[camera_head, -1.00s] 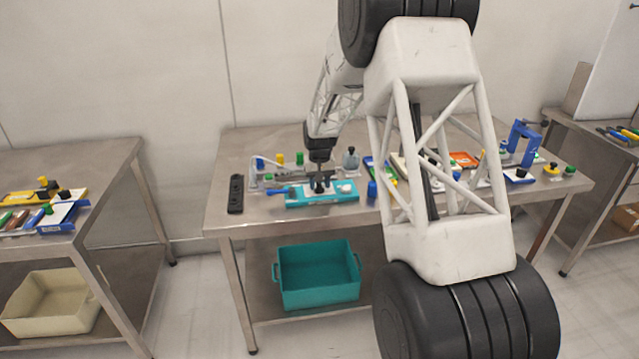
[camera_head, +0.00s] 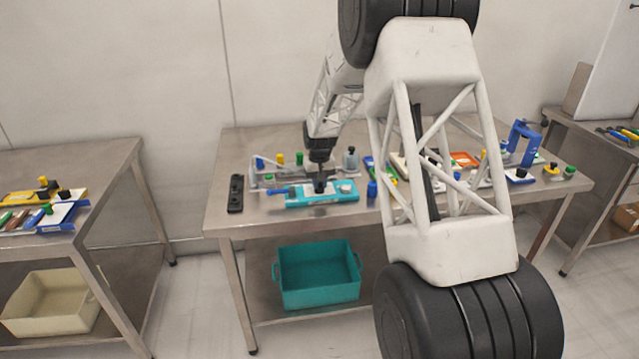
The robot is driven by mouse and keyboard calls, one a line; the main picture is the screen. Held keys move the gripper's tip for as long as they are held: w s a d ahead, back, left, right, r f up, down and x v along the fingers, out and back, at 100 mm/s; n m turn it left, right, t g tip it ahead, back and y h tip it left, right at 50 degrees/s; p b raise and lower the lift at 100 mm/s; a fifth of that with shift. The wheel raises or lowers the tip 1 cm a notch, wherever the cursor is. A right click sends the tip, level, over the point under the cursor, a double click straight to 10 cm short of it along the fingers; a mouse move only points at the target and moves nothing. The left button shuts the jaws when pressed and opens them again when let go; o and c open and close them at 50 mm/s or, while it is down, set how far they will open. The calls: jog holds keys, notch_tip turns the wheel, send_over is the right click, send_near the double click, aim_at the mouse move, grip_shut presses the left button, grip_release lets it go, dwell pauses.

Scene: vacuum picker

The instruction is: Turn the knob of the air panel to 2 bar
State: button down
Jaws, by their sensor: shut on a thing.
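A teal panel (camera_head: 335,198) lies on the middle table, with a pale round part (camera_head: 345,188) on its right and a blue handle (camera_head: 278,191) at its left end. I take it to be the air panel. My gripper (camera_head: 319,187) points straight down over the middle of the panel, shut on its dark knob. The knob is mostly hidden by the fingers. The scale and the bar reading are too small to make out.
A black bar-shaped thing (camera_head: 236,193) lies left of the panel. A blue-capped piece (camera_head: 372,189) stands close on its right. A grey fixture with coloured caps (camera_head: 280,160) is behind. My arm hides part of the table's right half. A teal bin (camera_head: 318,292) sits below.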

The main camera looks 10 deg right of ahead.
jog(key=n, duration=0.4)
jog(key=shift+n, duration=2.1)
jog(key=c, duration=1.1)
grip_release()
jog(key=shift+r, duration=0.15)
jog(key=shift+r, duration=3.8)
